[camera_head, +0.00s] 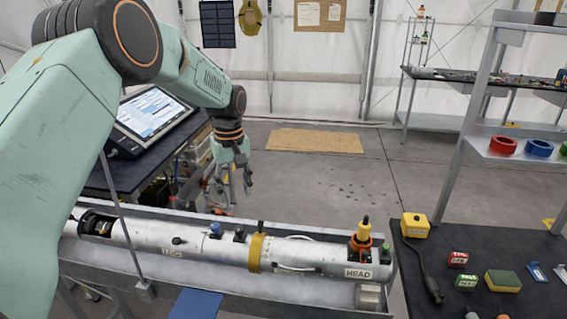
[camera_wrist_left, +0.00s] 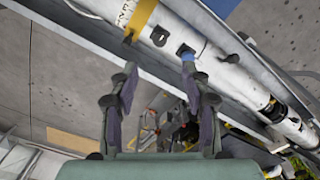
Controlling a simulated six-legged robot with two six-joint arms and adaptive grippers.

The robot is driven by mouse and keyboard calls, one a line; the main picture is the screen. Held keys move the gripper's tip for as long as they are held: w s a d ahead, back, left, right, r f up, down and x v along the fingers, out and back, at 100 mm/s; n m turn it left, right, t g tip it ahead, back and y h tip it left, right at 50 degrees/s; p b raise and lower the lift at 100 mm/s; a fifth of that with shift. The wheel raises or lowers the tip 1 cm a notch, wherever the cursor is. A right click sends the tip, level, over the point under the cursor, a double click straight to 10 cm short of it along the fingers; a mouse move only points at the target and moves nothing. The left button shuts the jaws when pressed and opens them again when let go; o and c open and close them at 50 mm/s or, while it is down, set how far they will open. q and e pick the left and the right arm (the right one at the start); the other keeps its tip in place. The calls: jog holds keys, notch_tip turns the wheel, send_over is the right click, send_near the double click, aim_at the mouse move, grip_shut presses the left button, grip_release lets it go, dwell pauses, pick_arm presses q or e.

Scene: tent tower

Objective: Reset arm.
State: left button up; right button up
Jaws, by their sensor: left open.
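My left arm comes in from the left in the head view. My left gripper (camera_head: 240,180) points down behind the trough, apart from the white cylinder. In the left wrist view the left gripper (camera_wrist_left: 158,75) has its two fingers spread with nothing between them. The long white cylinder (camera_head: 205,239), marked HEAD at its right end, lies in a metal trough (camera_head: 220,280). It also shows in the left wrist view (camera_wrist_left: 220,62), beyond the fingertips. A yellow band (camera_head: 257,252) circles it. My right gripper is not in view.
A black table (camera_head: 480,255) at the right holds a yellow box (camera_head: 415,225), a sponge (camera_head: 503,281) and small blocks. A shelf holds tape rolls (camera_head: 503,146). Floor behind the trough is clear around a cardboard sheet (camera_head: 315,140).

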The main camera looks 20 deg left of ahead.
pick_arm(q)
jog(key=s+d+f+m, duration=0.3)
jog(key=s+d+f, duration=0.2)
jog(key=s+f, duration=0.45)
jog(key=s+d+f+m, duration=0.2)
jog(key=s+d+f, duration=0.4)
jog(key=f, duration=0.7)
jog(key=s+d+f+m, duration=0.1)
jog(key=s+m, duration=0.1)
jog(key=s, duration=1)
jog(key=s+d+m, duration=0.2)
jog(key=s, duration=1.1)
notch_tip(320, 180, down, 25)
jog(key=b, duration=2.4)
jog(key=shift+w+a, duration=0.2)
jog(key=shift+s+r, duration=0.1)
jog(key=shift+r, duration=0.05)
